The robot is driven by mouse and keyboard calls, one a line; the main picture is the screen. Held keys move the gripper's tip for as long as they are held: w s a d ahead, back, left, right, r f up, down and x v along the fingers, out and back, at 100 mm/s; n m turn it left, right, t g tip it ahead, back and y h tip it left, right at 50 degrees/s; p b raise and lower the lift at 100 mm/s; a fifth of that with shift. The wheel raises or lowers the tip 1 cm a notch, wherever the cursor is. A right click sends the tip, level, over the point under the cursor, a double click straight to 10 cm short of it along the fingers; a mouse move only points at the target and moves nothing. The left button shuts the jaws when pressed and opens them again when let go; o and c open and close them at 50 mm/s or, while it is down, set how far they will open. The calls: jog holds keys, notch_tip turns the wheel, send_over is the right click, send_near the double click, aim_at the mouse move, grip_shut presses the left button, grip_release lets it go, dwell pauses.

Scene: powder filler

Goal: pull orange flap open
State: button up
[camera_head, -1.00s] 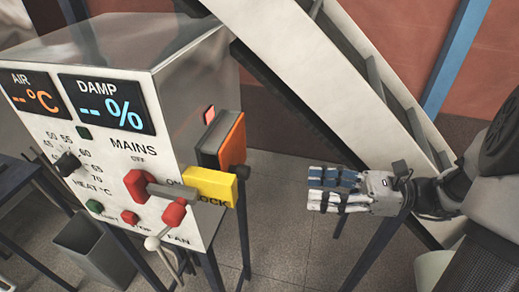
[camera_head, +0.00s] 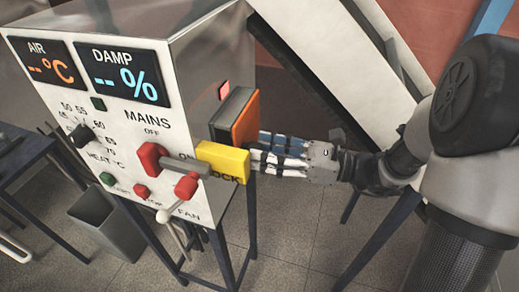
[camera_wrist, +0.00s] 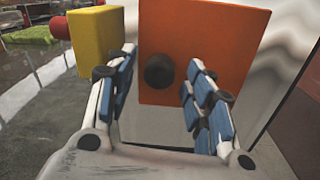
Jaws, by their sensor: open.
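The orange flap (camera_head: 246,116) is on the right side of the metal control box and looks closed. In the wrist view the flap (camera_wrist: 228,50) faces me, with a round black knob (camera_wrist: 159,71) near its left-middle. My gripper (camera_wrist: 163,72) is open, its blue-padded fingers on either side of the knob in the picture. I cannot tell whether they touch it. In the head view my gripper (camera_head: 256,153) is at the flap, and its fingertips partly hide behind the yellow block; the knob is hidden there.
The yellow block (camera_head: 222,162) marked LOCK sticks out close beside my fingers; it also shows in the wrist view (camera_wrist: 97,40). The box front carries a red mains switch (camera_head: 152,158) and a fan lever. A slanted white chute (camera_head: 340,60) rises behind my arm.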

jog(key=shift+x, duration=0.9)
jog(key=shift+c, duration=0.2)
grip_shut()
